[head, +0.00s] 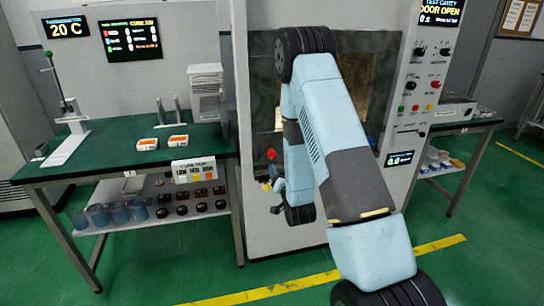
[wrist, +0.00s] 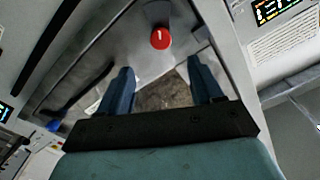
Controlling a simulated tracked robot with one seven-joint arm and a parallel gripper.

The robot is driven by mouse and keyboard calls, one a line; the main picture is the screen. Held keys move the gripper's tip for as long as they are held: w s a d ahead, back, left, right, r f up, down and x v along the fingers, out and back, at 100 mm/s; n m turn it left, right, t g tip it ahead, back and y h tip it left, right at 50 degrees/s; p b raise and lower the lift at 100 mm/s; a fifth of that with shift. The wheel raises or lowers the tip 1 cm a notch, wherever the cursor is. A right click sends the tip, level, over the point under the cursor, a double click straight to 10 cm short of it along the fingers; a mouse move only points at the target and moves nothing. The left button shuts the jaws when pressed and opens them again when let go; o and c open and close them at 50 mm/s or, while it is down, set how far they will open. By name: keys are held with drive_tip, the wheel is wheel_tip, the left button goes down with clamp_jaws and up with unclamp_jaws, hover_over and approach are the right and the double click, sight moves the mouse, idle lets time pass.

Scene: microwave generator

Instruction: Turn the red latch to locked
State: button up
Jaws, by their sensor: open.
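The red latch (wrist: 161,38) is a round red knob with a small white mark, on a grey panel in the wrist view. A red knob (head: 271,154) also shows on the cabinet's left side in the head view, just above my gripper. My gripper (wrist: 160,66) is open and empty, its two blue fingers spread. The latch is beyond the fingertips and between their lines, apart from both. In the head view my arm covers much of the cabinet front, and my gripper is small and partly hidden.
The cabinet's upper display (head: 442,12) reads "TEST CAVITY DOOR OPEN". A control panel (head: 418,85) with knobs and buttons is at right. A green-topped bench (head: 110,160) stands left of the cabinet. A yellow line (head: 270,290) crosses the clear green floor in front.

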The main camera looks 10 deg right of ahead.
sight(273, 156)
drive_tip(key=w, duration=1.3)
drive_tip(key=shift+w, duration=0.2)
drive_tip(key=shift+c, duration=0.5)
drive_tip(key=c, duration=0.9)
